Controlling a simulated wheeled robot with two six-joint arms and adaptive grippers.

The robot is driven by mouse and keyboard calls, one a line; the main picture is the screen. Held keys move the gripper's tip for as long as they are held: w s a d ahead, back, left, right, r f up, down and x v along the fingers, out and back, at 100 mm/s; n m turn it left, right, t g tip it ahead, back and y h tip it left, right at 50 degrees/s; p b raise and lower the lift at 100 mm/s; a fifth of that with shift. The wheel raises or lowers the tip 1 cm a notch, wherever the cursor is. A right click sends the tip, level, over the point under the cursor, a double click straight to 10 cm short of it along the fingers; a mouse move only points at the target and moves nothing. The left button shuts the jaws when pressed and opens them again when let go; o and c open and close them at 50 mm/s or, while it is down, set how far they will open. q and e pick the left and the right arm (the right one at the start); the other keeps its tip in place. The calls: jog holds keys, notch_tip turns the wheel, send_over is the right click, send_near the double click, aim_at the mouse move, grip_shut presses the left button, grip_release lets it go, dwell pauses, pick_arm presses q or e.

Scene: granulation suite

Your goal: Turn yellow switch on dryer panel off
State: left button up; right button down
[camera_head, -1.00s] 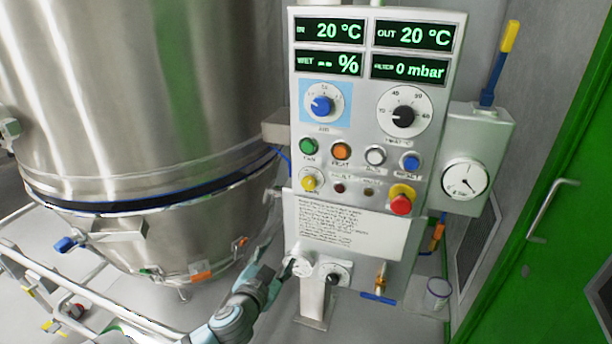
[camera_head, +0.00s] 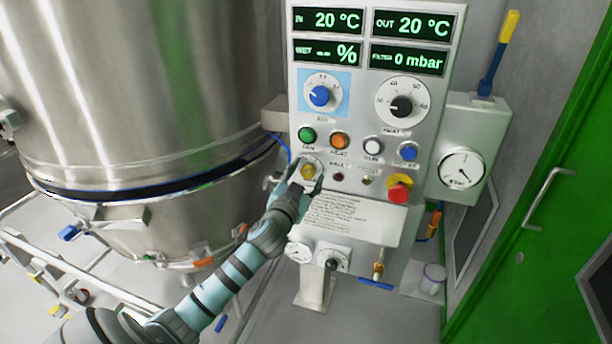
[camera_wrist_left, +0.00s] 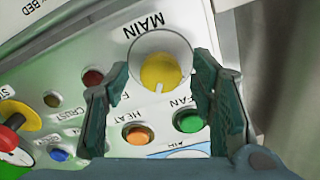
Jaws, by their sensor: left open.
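The yellow switch (camera_head: 308,171) is a round knob at the lower left of the dryer panel (camera_head: 413,157). In the left wrist view the yellow switch (camera_wrist_left: 164,72) sits on a pale round base, with the word MAIN beside it. Its white mark points toward the bottom of that view. My left gripper (camera_head: 303,180) is at the panel, with its open fingers around the switch's sides. In the wrist view my left gripper (camera_wrist_left: 162,72) shows one finger on each side of the knob, with gaps visible. My right gripper is not in view.
Near the switch are a green button (camera_head: 307,135), an orange button (camera_head: 340,140) and a red mushroom button (camera_head: 398,190). A blue knob (camera_head: 319,96) is above. A large steel vessel (camera_head: 140,80) stands left, and a green door (camera_head: 540,180) is at the right.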

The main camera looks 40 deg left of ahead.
pick_arm(q)
jog(key=c, duration=1.1)
jog(key=shift+c, duration=0.2)
jog(key=shift+f+n, duration=0.1)
jog(key=shift+n, duration=0.2)
jog(key=shift+n+b, duration=0.7)
jog(key=shift+n, duration=0.2)
jog(key=n+b, duration=0.1)
jog(key=n, duration=0.2)
jog(key=shift+b, duration=0.3)
jog(key=n+b, duration=0.1)
jog(key=n, duration=0.3)
jog(key=shift+n+b, duration=0.55)
jog(key=shift+n, duration=0.65)
